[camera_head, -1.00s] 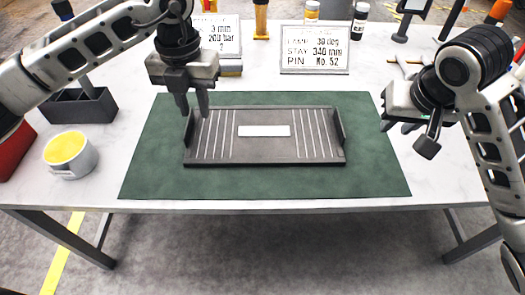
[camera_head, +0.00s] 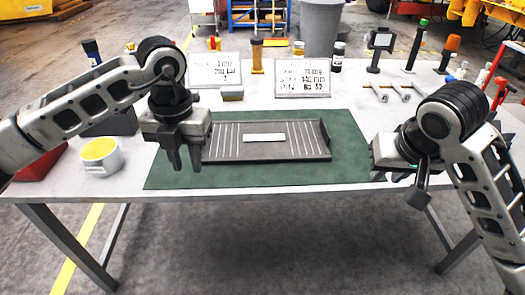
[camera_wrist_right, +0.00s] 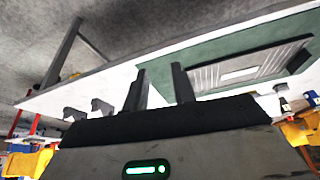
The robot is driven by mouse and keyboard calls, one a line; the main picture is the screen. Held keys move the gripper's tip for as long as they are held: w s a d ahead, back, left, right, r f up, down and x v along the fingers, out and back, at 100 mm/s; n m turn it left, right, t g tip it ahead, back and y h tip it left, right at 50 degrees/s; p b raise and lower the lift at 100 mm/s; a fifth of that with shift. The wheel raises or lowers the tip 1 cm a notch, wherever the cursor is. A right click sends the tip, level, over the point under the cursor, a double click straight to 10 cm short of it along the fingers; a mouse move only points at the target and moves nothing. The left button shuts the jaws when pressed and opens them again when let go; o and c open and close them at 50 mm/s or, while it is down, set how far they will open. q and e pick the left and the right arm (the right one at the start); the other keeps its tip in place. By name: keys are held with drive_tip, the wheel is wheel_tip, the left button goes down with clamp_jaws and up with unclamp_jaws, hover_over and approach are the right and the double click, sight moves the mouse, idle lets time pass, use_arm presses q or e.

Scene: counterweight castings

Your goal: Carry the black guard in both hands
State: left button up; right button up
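The black guard (camera_head: 292,150) is a shallow dark tray with pale stripes, a white label and a raised wall at its right end. It lies flat on the green mat (camera_head: 352,140) and also shows in the right wrist view (camera_wrist_right: 214,77). My left gripper (camera_head: 185,161) is open in front of the guard's left end and hides that end's wall. I cannot tell whether it touches. My right gripper (camera_head: 402,174) is apart from the guard, by the mat's right edge. In the right wrist view its two fingers (camera_wrist_right: 160,88) are apart with nothing between them.
A cup with yellow contents (camera_head: 101,156) and a red bin (camera_head: 40,162) are at the table's left. Two sign plates (camera_head: 303,78), bottles and tools line the back. The white table (camera_head: 400,105) is clear between the mat and the back-right tools.

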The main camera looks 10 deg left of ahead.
drive_tip(key=v, duration=1.1)
drive_tip(key=shift+r, duration=0.5)
drive_tip(key=shift+w, duration=0.2)
